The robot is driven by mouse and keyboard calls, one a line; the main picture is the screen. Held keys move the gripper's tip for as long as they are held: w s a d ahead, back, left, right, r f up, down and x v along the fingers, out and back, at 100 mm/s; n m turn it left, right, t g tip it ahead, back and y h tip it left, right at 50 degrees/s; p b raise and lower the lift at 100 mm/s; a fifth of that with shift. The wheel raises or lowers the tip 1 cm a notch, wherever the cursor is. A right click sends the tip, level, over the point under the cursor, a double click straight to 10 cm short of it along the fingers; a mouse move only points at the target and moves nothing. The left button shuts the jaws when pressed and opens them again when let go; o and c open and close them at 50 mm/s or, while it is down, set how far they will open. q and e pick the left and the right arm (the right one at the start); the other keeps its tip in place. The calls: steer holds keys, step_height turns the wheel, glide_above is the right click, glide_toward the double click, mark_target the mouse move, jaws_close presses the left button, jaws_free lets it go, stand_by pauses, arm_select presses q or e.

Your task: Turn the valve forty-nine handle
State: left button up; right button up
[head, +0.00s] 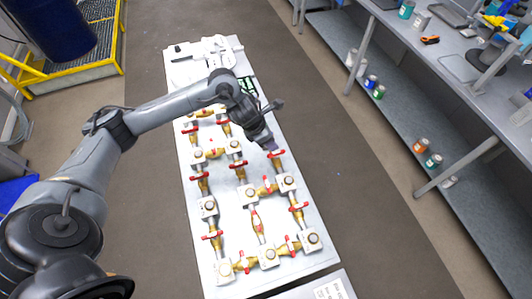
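A pale panel (230,275) carries a grid of brass valves and pipes with red handles. Number labels are too small to read, so I cannot tell which handle is valve forty-nine. My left gripper (270,148) reaches over the panel's right edge, at a red handle (276,154) on the upper right of the grid. Its fingertips are close to this handle; I cannot tell whether they touch it or are open or shut. My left arm and wrist hide part of the upper grid. Another red handle (237,164) lies just to the left. My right gripper is not in view.
White parts (205,60) lie at the panel's far end. A long grey workbench (450,60) with cans on its lower shelf runs along the right. A yellow railing (60,70) and a dark blue drum (55,25) stand upper left. Brown floor (380,220) right of the panel is clear.

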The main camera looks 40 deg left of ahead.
mark_target(278, 152)
arm_select(q)
steer(key=x, duration=0.3)
steer(key=a+x, duration=0.1)
steer(key=x, duration=0.6)
steer(key=shift+s+a+f, duration=0.15)
steer(key=shift+a+f, duration=0.05)
steer(key=shift+f, duration=0.2)
jaws_close()
